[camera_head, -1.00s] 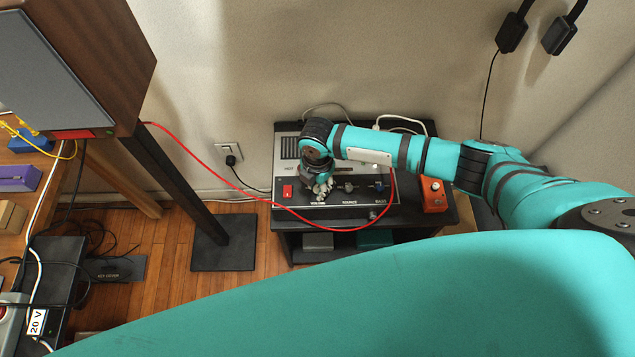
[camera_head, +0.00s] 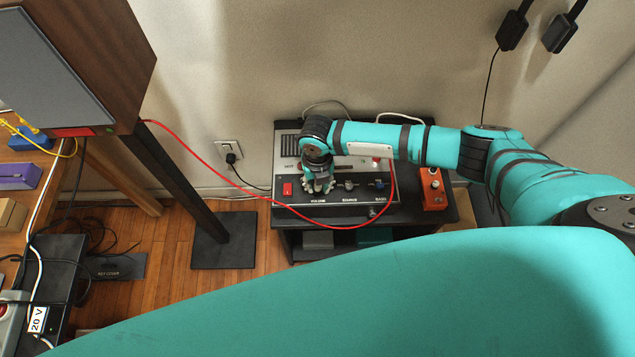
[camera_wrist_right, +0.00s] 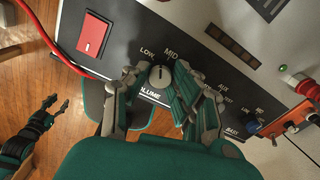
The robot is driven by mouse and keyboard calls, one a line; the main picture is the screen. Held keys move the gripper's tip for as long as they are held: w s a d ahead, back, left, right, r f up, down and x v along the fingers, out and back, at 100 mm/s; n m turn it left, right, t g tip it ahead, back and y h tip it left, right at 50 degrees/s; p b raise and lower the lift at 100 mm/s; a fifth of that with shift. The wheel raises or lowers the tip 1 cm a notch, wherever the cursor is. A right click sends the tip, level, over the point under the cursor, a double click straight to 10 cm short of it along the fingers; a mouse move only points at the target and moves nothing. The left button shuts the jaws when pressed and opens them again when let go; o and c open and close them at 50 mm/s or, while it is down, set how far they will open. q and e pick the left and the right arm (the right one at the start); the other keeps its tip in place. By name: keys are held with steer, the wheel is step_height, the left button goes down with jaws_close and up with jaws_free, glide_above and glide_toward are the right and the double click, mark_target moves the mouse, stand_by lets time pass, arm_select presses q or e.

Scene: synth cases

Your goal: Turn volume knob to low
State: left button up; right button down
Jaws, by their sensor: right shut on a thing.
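The pointer faces roughly up toward these labels; the exact setting is hard to tell. My right gripper (camera_head: 318,188) comes down onto the panel above the VOLUME label. In the wrist view its fingers (camera_wrist_right: 150,100) are on both sides of the knob, shut on it. In the head view the knob is hidden by the gripper. My left gripper (camera_wrist_right: 55,105) shows small at the wrist view's left, over the floor.
A red switch (camera_head: 287,189) sits left of the knob. Other knobs (camera_head: 349,185) sit to the right. A red cable (camera_head: 250,194) loops across the amplifier's front. An orange pedal (camera_head: 433,190) stands at the right. A speaker stand (camera_head: 180,190) is at the left.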

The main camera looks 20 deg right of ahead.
steer(key=n+b, duration=0.1)
steer(key=n, duration=0.5)
stand_by(0.6)
steer(key=c, duration=1.1)
jaws_free()
step_height(320, 180, up, 12)
